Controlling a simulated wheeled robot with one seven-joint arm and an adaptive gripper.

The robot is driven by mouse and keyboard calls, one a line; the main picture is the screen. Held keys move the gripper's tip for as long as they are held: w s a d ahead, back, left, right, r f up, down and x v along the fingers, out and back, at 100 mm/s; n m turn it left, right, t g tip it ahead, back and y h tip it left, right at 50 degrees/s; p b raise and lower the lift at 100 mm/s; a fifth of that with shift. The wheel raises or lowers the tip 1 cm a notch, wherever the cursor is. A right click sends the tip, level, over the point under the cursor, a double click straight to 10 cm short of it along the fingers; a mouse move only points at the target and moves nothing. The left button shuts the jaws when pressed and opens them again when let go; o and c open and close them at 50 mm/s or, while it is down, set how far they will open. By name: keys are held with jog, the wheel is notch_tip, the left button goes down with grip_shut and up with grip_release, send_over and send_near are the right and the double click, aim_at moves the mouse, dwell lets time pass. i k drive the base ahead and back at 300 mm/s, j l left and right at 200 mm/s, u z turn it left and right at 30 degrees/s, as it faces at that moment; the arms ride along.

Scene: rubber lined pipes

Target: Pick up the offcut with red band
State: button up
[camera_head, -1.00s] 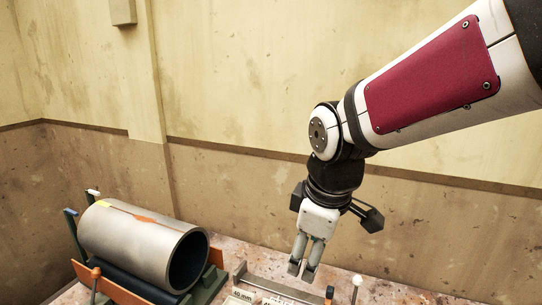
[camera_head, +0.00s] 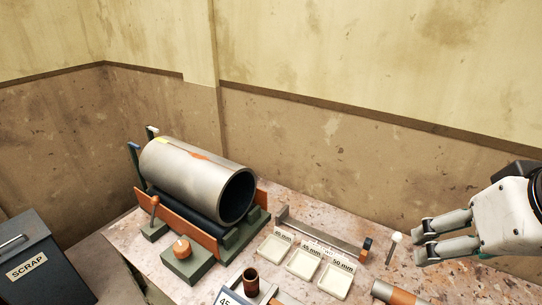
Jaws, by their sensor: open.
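My gripper (camera_head: 422,241) is at the right, with its two pale fingers apart and pointing left. Nothing shows between them. It appears above the right part of the bench. A small dark reddish-brown tube (camera_head: 250,282) stands upright near the bottom middle. I cannot make out a clear red band on either piece, so I cannot tell which is the named offcut.
A large grey pipe (camera_head: 188,181) with a dark lining rests in a cradle. Shallow white trays (camera_head: 334,282) marked 40, 45 and 50 mm sit beside a metal bar (camera_head: 320,235). A white-headed pin (camera_head: 396,238) stands near the gripper. A grey SCRAP bin (camera_head: 35,262) is at left.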

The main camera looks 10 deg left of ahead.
aim_at(250, 276)
jog(key=u, duration=1.1)
jog(key=z, duration=0.2)
jog(key=j+z, duration=0.2)
jog(key=j, duration=0.15)
jog(key=k+j+z, duration=0.2)
jog(key=j, duration=0.15)
jog(key=j+z, duration=0.2)
jog(key=j, duration=0.2)
